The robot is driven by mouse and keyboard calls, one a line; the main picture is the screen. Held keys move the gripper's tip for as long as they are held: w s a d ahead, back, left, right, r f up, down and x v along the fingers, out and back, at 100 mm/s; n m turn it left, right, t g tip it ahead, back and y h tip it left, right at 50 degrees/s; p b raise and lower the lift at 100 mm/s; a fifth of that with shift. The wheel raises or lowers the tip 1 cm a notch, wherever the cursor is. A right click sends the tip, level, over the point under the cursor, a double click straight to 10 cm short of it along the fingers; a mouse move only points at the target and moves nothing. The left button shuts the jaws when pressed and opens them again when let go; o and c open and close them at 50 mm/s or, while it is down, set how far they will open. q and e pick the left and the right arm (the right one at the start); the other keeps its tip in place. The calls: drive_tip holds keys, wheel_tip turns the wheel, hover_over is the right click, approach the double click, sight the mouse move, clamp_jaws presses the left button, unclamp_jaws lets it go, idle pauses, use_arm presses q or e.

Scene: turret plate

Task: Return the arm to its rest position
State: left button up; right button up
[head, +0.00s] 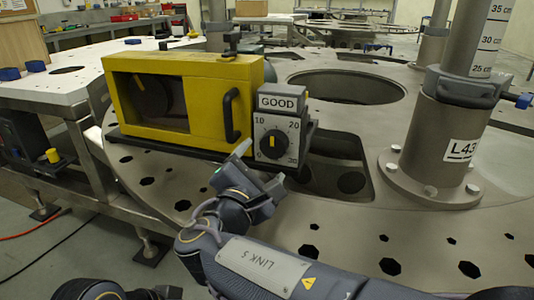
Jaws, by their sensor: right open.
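My right gripper (258,170) is open and empty at the middle of the view. It is above the turret plate (330,222), just in front of the yellow box and the dial unit. Its arm comes in from the lower right. My left arm shows only as a dark part at the bottom left edge, and its gripper is not in view. The yellow box (205,75) has a window and a black handle on its front.
A post with a bolted flange (440,150) marked L43 stands on the plate at right. A large round hole (345,87) and a rectangular cut-out (340,165) open in the plate. A perforated table (60,90) is at left. The plate's front area is bare with small holes.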

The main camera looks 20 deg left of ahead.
drive_tip(key=shift+s, duration=0.75)
